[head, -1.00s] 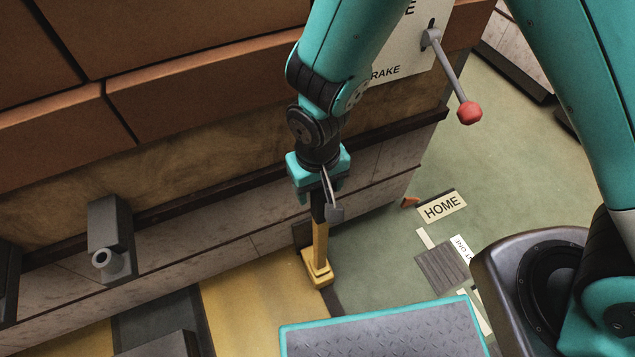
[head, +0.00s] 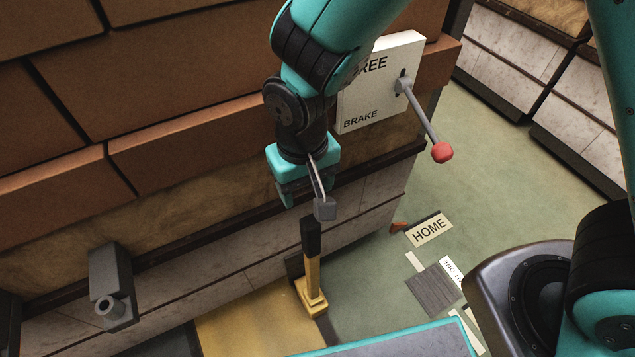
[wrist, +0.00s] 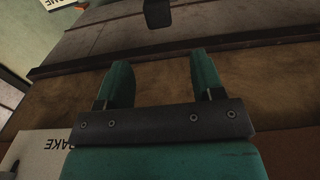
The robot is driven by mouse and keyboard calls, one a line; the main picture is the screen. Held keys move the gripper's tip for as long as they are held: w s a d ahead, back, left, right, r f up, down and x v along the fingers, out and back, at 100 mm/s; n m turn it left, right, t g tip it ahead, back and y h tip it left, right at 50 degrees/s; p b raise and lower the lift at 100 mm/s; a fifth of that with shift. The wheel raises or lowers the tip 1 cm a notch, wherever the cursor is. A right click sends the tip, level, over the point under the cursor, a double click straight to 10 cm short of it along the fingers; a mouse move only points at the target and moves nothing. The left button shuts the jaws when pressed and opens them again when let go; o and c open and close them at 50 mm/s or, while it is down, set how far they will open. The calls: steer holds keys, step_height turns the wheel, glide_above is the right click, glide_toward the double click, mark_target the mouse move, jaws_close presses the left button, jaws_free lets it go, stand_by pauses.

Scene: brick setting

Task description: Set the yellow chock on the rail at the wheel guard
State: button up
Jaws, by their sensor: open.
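The yellow chock (head: 312,285) stands upright on the floor by the foot of the brick-laden car, its black-topped handle (head: 311,236) pointing up. Its base lies beside a dark strip (head: 326,328) that may be the rail; I cannot tell whether it touches it. A dark upright piece (head: 293,265) at the car's lower edge, just behind the chock, may be the wheel guard. My gripper (head: 305,197) is open and empty above the handle, apart from it. In the wrist view the teal fingers (wrist: 162,75) are spread, and a dark block (wrist: 158,13), seemingly the handle top, shows beyond them.
A FREE/BRAKE plate (head: 377,90) with a red-knobbed lever (head: 441,151) sticks out right of my gripper. A grey bracket (head: 110,285) juts from the car at left. A HOME label (head: 430,230) lies on open green floor. A teal-edged deck (head: 400,342) is in front.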

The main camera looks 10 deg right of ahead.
steer(key=s+d+r+n+y, duration=0.2)
steer(key=s+d+r, duration=0.3)
steer(key=r, duration=0.4)
steer(key=s+d+r+n+y, duration=0.2)
steer(key=s+d+r, duration=0.2)
steer(key=r, duration=0.5)
steer(key=shift+s+d, duration=0.4)
steer(key=shift+s, duration=0.3)
steer(key=shift+r, duration=0.1)
